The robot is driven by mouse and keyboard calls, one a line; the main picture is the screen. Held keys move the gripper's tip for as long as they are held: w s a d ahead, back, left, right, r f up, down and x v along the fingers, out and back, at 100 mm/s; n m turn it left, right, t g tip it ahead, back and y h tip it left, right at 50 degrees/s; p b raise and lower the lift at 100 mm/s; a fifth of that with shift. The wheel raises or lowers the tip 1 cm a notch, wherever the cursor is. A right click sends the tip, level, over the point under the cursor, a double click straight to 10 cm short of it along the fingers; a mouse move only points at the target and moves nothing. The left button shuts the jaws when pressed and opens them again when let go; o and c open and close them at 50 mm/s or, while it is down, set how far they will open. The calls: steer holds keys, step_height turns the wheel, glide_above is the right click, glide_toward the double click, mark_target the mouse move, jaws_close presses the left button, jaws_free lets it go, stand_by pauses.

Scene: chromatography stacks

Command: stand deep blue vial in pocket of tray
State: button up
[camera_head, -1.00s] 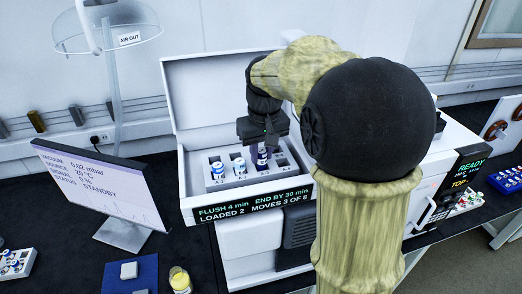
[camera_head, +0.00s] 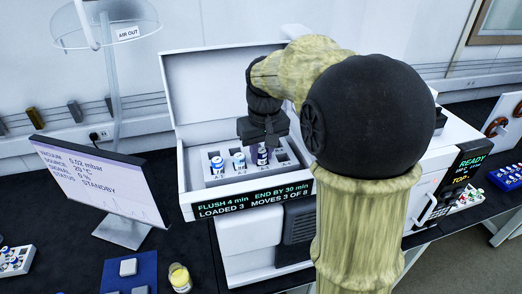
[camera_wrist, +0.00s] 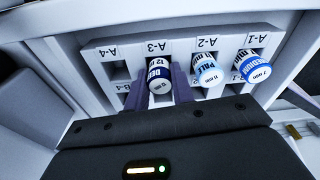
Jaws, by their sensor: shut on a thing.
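In the head view the vial (camera_head: 262,157) shows below my gripper (camera_head: 262,143), in the tray (camera_head: 213,178) inside the open instrument. A vial marked "PALE" (camera_wrist: 206,72) stands in A-2, and a medium blue vial (camera_wrist: 252,68) in A-1.
Pocket A-4 (camera_wrist: 117,70) is empty. The raised lid (camera_head: 205,90) stands behind the tray. The instrument's front display (camera_head: 255,203) reads "LOADED 3 MOVES 3 OF 8". A monitor (camera_head: 95,185) is at left, with a yellow-filled beaker (camera_head: 180,279) in front.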

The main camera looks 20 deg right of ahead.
steer(key=o, duration=1.5)
steer(key=shift+c, duration=0.2)
steer(key=shift+r, duration=0.15)
steer(key=shift+r+p, duration=3.2)
steer(key=shift+r, duration=0.2)
steer(key=shift+a+f, duration=0.1)
